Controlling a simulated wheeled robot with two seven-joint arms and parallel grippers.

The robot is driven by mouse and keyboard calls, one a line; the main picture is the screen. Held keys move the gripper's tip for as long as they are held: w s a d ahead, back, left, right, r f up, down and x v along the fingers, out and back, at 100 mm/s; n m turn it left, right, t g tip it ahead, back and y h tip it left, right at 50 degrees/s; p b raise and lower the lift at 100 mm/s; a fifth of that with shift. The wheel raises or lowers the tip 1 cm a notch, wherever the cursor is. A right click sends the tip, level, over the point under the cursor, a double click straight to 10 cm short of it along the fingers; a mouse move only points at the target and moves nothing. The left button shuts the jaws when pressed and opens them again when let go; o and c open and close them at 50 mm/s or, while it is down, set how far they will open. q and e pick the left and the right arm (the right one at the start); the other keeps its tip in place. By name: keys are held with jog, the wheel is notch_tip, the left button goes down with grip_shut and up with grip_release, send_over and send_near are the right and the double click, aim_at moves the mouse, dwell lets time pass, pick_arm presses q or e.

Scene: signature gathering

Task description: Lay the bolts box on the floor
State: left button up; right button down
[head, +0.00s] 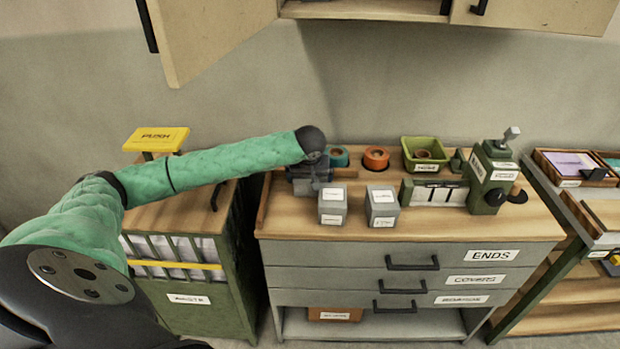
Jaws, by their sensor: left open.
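No label here can be read as bolts, so I cannot tell which container is the bolts box. Two small grey boxes with white labels, a left one (332,206) and a right one (381,207), stand upright side by side on the wooden bench top (450,228). An orange-brown box (335,314) with a white label sits on the low open shelf under the drawers. My left gripper (308,185) is open over the back left of the bench, just behind the left grey box. Its fingers are small and partly unclear. The floor shows only in small patches at the bottom.
An olive-green bin (425,153), an orange roll (376,158) and a green clamp device (490,178) stand on the bench. A green waste cart (215,305) with a yellow push lid (157,140) is at left. Open cabinet doors (212,35) hang above.

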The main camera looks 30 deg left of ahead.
pick_arm(q)
jog(key=shift+w+f, duration=0.1)
jog(key=shift+f, duration=0.15)
jog(key=c, duration=0.9)
